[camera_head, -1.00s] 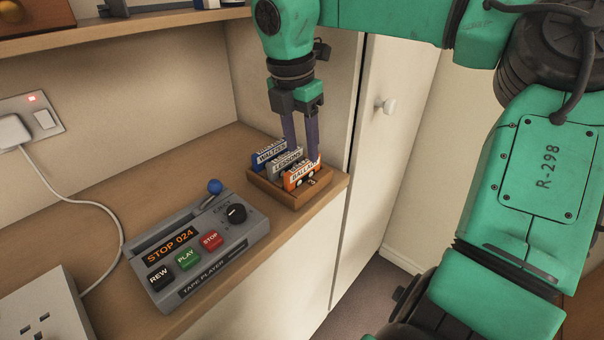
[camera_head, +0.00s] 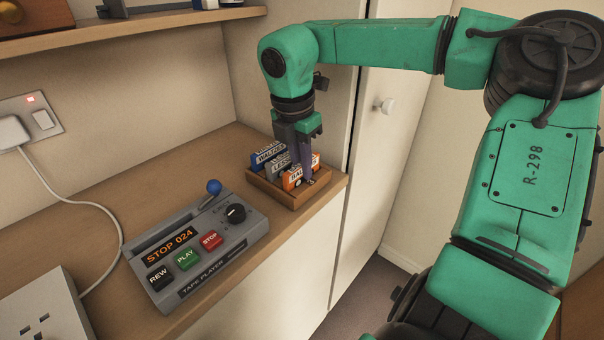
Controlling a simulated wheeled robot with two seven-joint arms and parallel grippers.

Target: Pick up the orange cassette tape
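The orange cassette tape (camera_head: 291,181) stands at the front of a small wooden rack (camera_head: 277,194) on the wooden counter. Its label is partly hidden by a gripper finger. A grey tape (camera_head: 277,169) and a blue tape (camera_head: 263,157) stand behind it. My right gripper (camera_head: 304,170) points down from above, with a dark finger low in front of the orange tape. The other finger is not clear among the tapes, so its gap and any grip cannot be told. The orange tape still sits in the rack. My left gripper is not in view.
A grey tape player (camera_head: 215,258) with a blue-knobbed lever lies left of the rack. A white cable (camera_head: 95,207) runs from the wall socket (camera_head: 35,117). A shelf (camera_head: 180,20) is above. A cupboard door (camera_head: 372,150) stands close right of the rack.

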